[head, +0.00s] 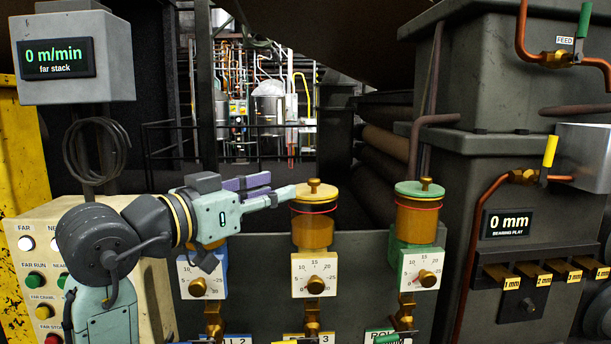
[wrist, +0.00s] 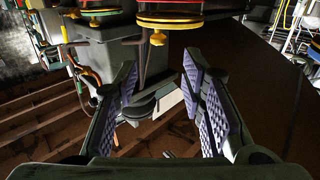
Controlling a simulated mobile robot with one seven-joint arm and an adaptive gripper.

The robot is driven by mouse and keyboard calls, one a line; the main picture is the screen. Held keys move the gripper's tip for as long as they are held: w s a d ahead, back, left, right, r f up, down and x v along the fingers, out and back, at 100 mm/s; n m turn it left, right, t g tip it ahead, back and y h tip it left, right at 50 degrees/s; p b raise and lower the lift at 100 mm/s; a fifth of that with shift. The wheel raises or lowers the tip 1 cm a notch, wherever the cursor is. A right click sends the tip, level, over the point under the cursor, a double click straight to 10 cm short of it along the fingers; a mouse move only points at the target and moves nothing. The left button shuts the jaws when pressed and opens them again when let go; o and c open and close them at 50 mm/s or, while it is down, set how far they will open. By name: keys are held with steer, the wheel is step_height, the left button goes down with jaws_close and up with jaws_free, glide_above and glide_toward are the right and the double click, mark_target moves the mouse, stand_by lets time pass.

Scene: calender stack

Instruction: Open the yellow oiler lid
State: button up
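The yellow oiler is an amber jar (head: 312,231) with a yellow lid (head: 314,195), a brass knob (head: 314,186) on top and a red ring below. The lid sits flat on the jar. My gripper (head: 281,188) reaches in from the left, its fingertips close to the lid's left side; contact cannot be told. In the wrist view, my gripper (wrist: 159,66) is open with nothing between its purple-padded fingers. The yellow lid (wrist: 188,24) and its knob (wrist: 158,38) appear upside down at the top, beyond the fingertips. The knob lines up with the gap.
A green-lidded oiler (head: 421,190) stands to the right, with clear space between the two. White dials (head: 315,275) sit below the jars. My arm hides most of a blue-framed oiler (head: 220,255) on the left. A dark machine housing (head: 520,190) stands at the right.

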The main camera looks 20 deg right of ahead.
mark_target(310, 181)
steer(key=p+x, duration=0.3)
steer(key=x, duration=0.6)
steer(key=shift+d+f, duration=0.1)
steer(key=shift+d, duration=0.1)
steer(key=shift+p+x, duration=0.3)
steer(key=shift+x, duration=0.45)
steer(key=shift+f, duration=0.1)
jaws_close()
